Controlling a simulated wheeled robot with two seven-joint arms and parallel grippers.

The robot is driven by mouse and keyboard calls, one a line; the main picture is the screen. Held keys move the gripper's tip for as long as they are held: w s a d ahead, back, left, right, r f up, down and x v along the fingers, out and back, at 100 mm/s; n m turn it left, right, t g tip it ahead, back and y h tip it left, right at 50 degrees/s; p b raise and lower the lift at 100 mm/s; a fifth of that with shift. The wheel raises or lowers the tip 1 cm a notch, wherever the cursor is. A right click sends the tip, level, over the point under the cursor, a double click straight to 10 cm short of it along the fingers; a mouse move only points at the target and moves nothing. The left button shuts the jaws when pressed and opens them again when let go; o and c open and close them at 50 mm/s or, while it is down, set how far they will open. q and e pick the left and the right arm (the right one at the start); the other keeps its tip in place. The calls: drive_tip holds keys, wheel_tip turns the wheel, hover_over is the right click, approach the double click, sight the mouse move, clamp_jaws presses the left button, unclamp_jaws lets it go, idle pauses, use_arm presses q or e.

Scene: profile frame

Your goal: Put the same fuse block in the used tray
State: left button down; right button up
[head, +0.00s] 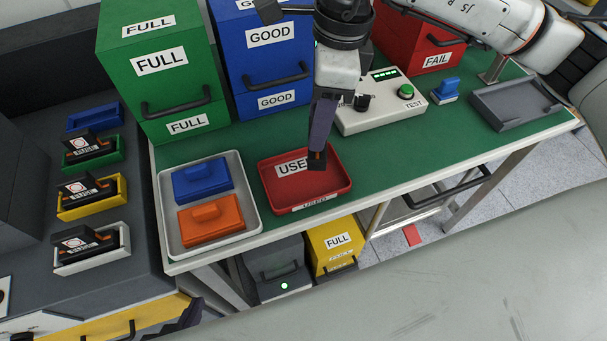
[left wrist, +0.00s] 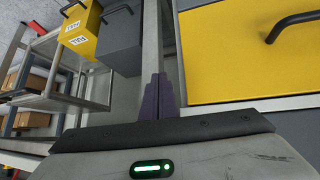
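The used tray (head: 339,189) is a shallow red tray at the front of the green bench, with a white label partly hidden behind my right gripper. My right gripper (head: 318,147) comes down over it from the upper right arm. Its narrow fingers are shut on a small dark block with an orange part, apparently a fuse block (head: 317,161), seen end-on over the tray. Whether it touches the tray floor is unclear. My left gripper (head: 187,318) shows only partly at the lower left; in the left wrist view its purple fingers (left wrist: 158,84) are together and empty.
Black fuse blocks sit in green (head: 118,153), yellow (head: 121,204) and white (head: 126,260) holders; the blue holder (head: 94,116) is empty. A pale tray (head: 243,214) stands left of the red one, the tester (head: 390,118) behind. A yellow drawer (left wrist: 232,58) is beside my left gripper.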

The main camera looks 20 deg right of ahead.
drive_tip(key=m, duration=0.2)
drive_tip(key=a+m, duration=0.1)
drive_tip(key=m, duration=0.4)
drive_tip(key=shift+a+r+t+h, duration=0.3)
drive_tip(key=shift+a+r, duration=0.05)
drive_tip(key=shift+r, duration=0.05)
drive_tip(key=f+m, duration=0.2)
drive_tip(key=f, duration=0.1)
drive_tip(key=f+m+p, duration=0.1)
drive_tip(key=f+m, duration=0.1)
drive_tip(key=f, duration=0.1)
drive_tip(key=f+m, duration=0.2)
drive_tip(key=f, duration=0.1)
drive_tip(key=shift+a+f+h, duration=0.25)
drive_tip(key=shift+a+h, duration=0.1)
drive_tip(key=shift+h, duration=0.05)
drive_tip(key=shift+f, duration=0.1)
drive_tip(key=o, duration=0.6)
drive_tip(key=shift+f, duration=0.1)
drive_tip(key=o, duration=0.5)
